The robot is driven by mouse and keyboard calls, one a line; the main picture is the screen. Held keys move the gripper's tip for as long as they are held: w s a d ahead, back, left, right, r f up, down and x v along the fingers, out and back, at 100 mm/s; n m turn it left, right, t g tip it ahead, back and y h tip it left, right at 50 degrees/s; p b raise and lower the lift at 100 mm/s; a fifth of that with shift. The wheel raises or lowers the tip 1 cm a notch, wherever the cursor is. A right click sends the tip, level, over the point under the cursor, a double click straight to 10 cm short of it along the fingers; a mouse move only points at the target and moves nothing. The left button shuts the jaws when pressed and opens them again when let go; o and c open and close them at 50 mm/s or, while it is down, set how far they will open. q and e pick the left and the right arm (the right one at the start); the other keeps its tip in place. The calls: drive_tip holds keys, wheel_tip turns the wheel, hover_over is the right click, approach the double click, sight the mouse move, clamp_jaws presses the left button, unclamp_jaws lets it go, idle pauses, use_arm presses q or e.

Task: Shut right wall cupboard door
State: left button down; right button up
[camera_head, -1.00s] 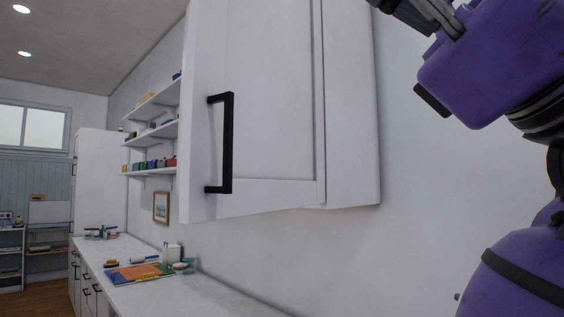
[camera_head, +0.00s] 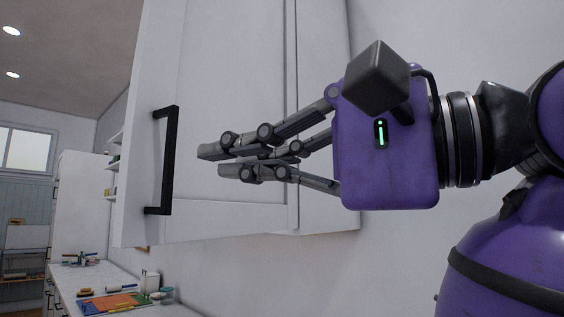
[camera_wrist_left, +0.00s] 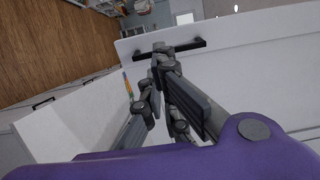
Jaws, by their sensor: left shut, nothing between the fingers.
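The white wall cupboard door (camera_head: 236,60) fills the middle of the head view. Its black bar handle (camera_head: 168,160) stands upright near the door's left edge. How far the door stands open I cannot tell. My left gripper (camera_head: 208,162) is in front of the door face, its fingers together and empty, pointing left at the handle with a small gap in the picture. In the left wrist view the fingertips (camera_wrist_left: 160,50) overlap the handle (camera_wrist_left: 196,44) near the door's edge; contact cannot be told. My fingers cover part of the door panel. My right gripper is not in view.
Below the cupboard runs a white counter (camera_head: 120,308) with a colourful board (camera_head: 104,303) and small items. Wall shelves (camera_head: 116,165) and a tall white cabinet (camera_head: 80,205) stand farther left. The wall right of the cupboard is bare. A wooden floor (camera_wrist_left: 55,45) shows in the wrist view.

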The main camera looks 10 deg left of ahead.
sight(169, 169)
use_arm(q)
drive_tip(key=x, duration=0.7)
drive_tip(key=shift+a+r+b, duration=0.1)
drive_tip(key=shift+a+b, duration=0.2)
drive_tip(key=shift+b, duration=0.1)
